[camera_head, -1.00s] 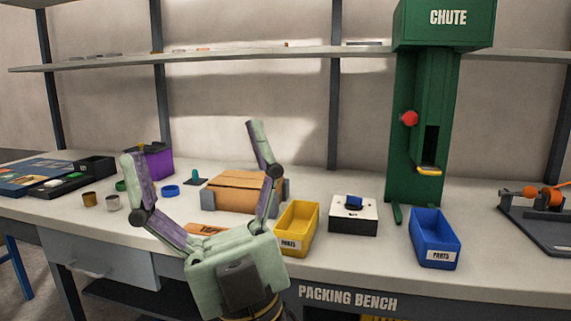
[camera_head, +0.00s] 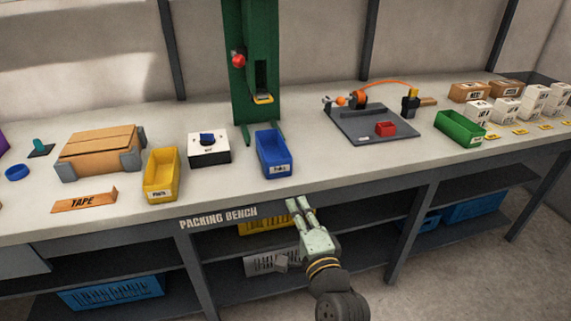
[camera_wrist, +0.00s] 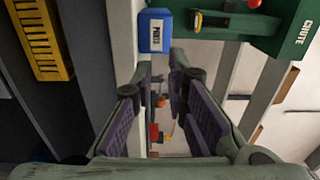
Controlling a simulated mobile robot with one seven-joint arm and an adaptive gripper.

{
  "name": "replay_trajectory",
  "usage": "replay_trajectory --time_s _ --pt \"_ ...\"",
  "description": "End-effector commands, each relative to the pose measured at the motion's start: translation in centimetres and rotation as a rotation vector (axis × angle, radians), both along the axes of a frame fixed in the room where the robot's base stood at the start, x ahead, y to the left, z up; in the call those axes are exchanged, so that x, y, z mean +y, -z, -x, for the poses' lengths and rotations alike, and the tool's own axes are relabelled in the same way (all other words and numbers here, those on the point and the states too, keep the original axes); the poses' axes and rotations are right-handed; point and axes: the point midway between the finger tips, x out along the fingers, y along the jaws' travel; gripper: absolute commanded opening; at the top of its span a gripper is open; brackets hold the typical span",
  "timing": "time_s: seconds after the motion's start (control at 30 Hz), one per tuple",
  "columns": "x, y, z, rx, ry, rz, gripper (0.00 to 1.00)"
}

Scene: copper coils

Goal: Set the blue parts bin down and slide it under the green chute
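The blue parts bin (camera_head: 273,160) sits upright on the bench, just in front of the green chute (camera_head: 238,100). Its rear end is close to the chute's feet; I cannot tell whether they touch. In the wrist view the bin (camera_wrist: 151,38) is at the top, beyond my fingers, and the chute (camera_wrist: 292,42) is at upper right. My gripper (camera_head: 299,205) is in front of the bench edge, to the right of and nearer than the bin. Its fingers are apart with nothing between them; the gap also shows in the wrist view (camera_wrist: 161,82).
A white box with a blue switch (camera_head: 209,150) and a yellow bin (camera_head: 161,178) stand left of the blue bin. A grey board (camera_head: 368,127) with a red box and a green bin (camera_head: 460,130) are to the right. The bench between blue bin and board is clear.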

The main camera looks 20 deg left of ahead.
Motion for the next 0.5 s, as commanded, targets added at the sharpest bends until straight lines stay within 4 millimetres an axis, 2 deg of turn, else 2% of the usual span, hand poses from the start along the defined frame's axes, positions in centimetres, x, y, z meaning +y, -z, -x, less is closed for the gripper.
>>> replay_trajectory --time_s 0.17,0.5 --pt "-0.3 1.0 -0.2 0.033 0.001 -0.014 0.0" --pt "1.0 1.3 -2.2 0.025 0.005 -0.014 0.0"
